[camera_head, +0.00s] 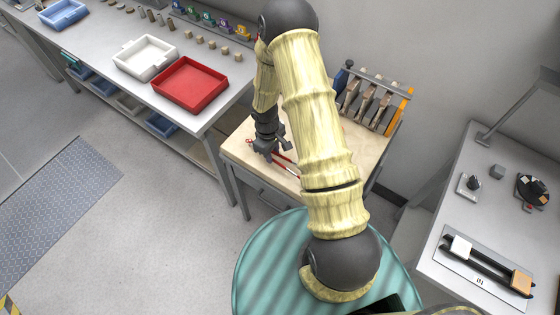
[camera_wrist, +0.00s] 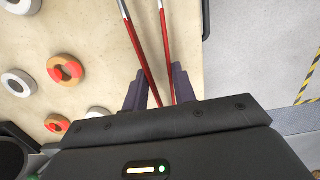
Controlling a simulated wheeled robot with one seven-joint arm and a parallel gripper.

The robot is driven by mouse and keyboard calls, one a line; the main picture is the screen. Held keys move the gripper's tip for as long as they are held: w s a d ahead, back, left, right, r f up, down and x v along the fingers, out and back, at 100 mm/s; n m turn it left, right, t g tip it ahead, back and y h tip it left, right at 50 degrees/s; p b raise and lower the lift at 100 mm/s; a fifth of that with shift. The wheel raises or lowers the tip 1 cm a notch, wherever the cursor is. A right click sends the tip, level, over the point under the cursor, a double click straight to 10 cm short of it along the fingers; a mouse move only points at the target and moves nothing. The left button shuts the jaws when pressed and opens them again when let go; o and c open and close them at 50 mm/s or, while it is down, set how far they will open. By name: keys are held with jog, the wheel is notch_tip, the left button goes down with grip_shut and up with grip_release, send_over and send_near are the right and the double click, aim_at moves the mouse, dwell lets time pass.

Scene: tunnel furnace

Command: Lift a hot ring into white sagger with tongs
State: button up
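My gripper (camera_head: 268,147) is low over the wooden table. In the wrist view its two dark fingers (camera_wrist: 159,88) stand on either side of the red handles of the tongs (camera_wrist: 142,52). The fingers look close to the handles, but I cannot tell whether they press on them. The tongs' silver arms run out of the wrist view at the top. Two orange rings with red patches (camera_wrist: 65,68) (camera_wrist: 57,123) lie on the table among several white rings (camera_wrist: 18,83). My arm hides the rings in the head view. A small white square piece (camera_head: 460,247), possibly the white sagger, sits on the plate marked IN.
An orange square piece (camera_head: 521,281) sits at the other end of the IN plate. A rack of tools (camera_head: 368,104) stands at the back of the wooden table (camera_head: 237,150). A white tray (camera_head: 145,58) and red tray (camera_head: 190,83) are on the left bench. The floor at left is clear.

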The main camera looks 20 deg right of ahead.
notch_tip(320, 180, up, 10)
jog(key=p, duration=0.7)
jog(key=shift+r, duration=0.2)
jog(key=shift+f, duration=0.15)
